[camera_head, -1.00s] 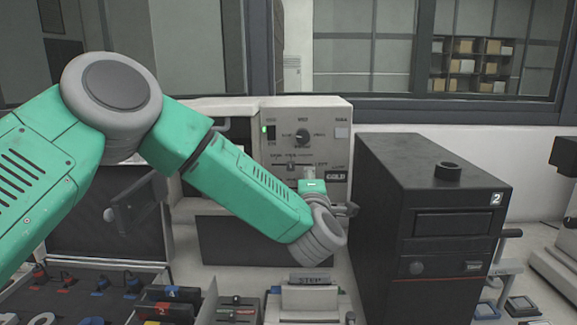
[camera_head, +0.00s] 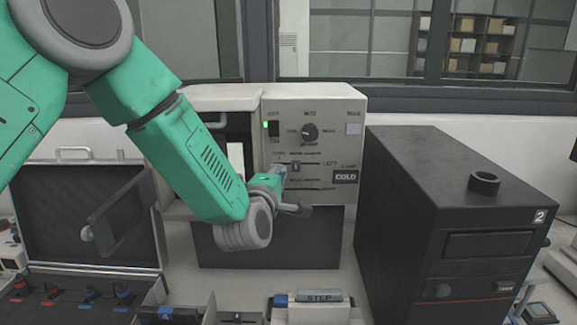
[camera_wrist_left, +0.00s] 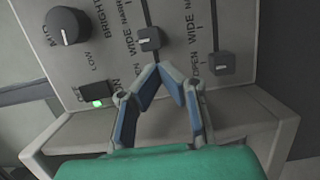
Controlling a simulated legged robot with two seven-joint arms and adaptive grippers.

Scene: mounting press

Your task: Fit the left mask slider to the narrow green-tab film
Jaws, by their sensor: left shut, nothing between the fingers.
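The left mask slider is a small dark square knob (camera_head: 296,167) in the upper horizontal slot of the grey control panel, near the word LEFT. It shows in the left wrist view (camera_wrist_left: 150,39) as the knob nearer the dial. My left gripper (camera_wrist_left: 172,70) is shut and empty, its blue-padded fingers meeting at the tips close beside that knob; I cannot tell whether they touch it. In the head view my left gripper (camera_head: 279,173) is at the panel, just left of and below the knob. A second slider knob (camera_wrist_left: 222,64) sits in the other slot. No green-tab film can be made out.
A black box marked 2 (camera_head: 420,225) stands right of the panel. An open dark case (camera_head: 75,225) with coloured items is at the left. A STEP block (camera_head: 318,297) is at the front. A brightness dial (camera_wrist_left: 68,26) is above the slots.

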